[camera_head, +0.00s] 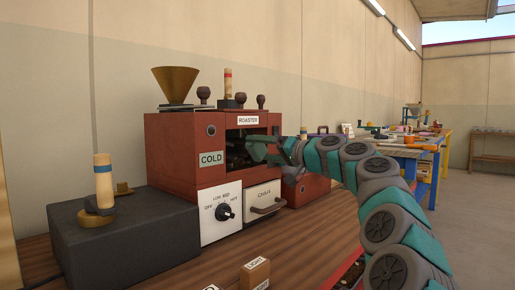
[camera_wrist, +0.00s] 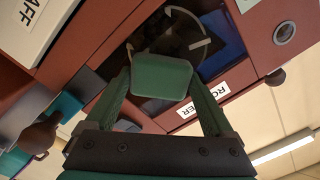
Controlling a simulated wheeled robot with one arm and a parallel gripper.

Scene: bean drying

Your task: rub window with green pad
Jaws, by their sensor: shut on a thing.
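The roaster (camera_head: 172,150) is a red box with a ROASTER label. Its dark window (camera_head: 236,157) is in the front, and it also shows in the wrist view (camera_wrist: 228,42). The green pad (camera_wrist: 161,77) is a rounded square, held between the two fingers of my gripper (camera_wrist: 161,90). The pad is in front of the window and covers part of it; I cannot tell whether it touches the glass. A pale curved line shows on or before the window beyond the pad. In the head view my gripper (camera_head: 262,146) is at the window's right part, and the pad is hard to make out.
Below the window are a white dial panel (camera_head: 220,213) and a CHAFF drawer (camera_head: 263,198) with a protruding handle. A COLD sign (camera_head: 212,159) is left of the window. A dark block (camera_head: 125,235) stands at left, and a small labelled wooden block (camera_head: 256,273) in front.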

